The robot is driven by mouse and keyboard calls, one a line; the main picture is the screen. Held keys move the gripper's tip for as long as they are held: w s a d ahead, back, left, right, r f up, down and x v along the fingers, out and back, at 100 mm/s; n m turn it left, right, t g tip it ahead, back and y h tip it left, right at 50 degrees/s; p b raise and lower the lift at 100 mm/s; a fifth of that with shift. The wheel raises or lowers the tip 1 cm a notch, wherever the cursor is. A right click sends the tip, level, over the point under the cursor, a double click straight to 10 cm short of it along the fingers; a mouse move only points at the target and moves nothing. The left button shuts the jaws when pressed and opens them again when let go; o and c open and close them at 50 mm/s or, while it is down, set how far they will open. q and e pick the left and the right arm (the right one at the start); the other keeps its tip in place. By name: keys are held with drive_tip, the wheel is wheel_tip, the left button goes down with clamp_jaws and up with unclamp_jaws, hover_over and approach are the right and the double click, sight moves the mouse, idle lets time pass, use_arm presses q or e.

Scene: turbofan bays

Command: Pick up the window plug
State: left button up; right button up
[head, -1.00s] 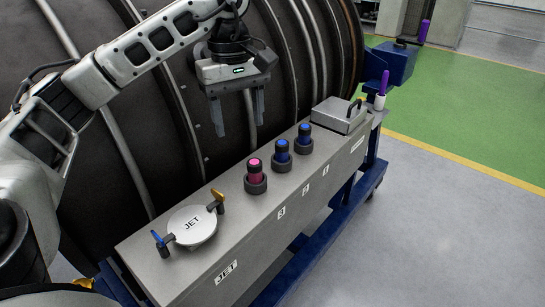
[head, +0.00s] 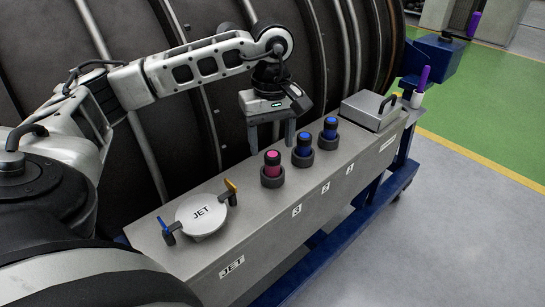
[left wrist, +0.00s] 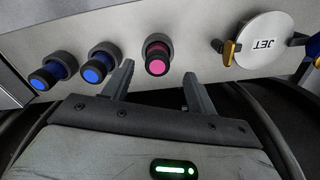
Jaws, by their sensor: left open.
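Three capped plugs stand upright in dark round holders on the grey bench top (head: 245,205): a pink one (head: 272,160) and two blue ones, the middle (head: 303,145) and the far (head: 330,126). I cannot tell by label which is the window plug. My left gripper (head: 272,146) is open and empty, pointing down just behind the pink plug. In the left wrist view the pink plug (left wrist: 157,58) lies ahead between the fingertips (left wrist: 157,76), apart from them. The blue plugs (left wrist: 93,68) are left of the fingers there. My right gripper is not in view.
A round white JET cover (head: 201,214) with blue and yellow handles sits at the bench's near end. A grey handled box (head: 369,110) and a purple-handled tool (head: 423,78) are at the far end. The large dark ribbed engine casing (head: 180,110) rises behind the bench.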

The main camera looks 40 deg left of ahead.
sight(273, 154)
use_arm(q)
wheel_tip(273, 154, down, 5)
drive_tip(key=shift+w+r+p, duration=0.1)
drive_tip(key=shift+w+p, duration=0.05)
drive_tip(key=shift+p, duration=0.2)
drive_tip(key=c, duration=1.1)
drive_tip(key=shift+r, duration=0.15)
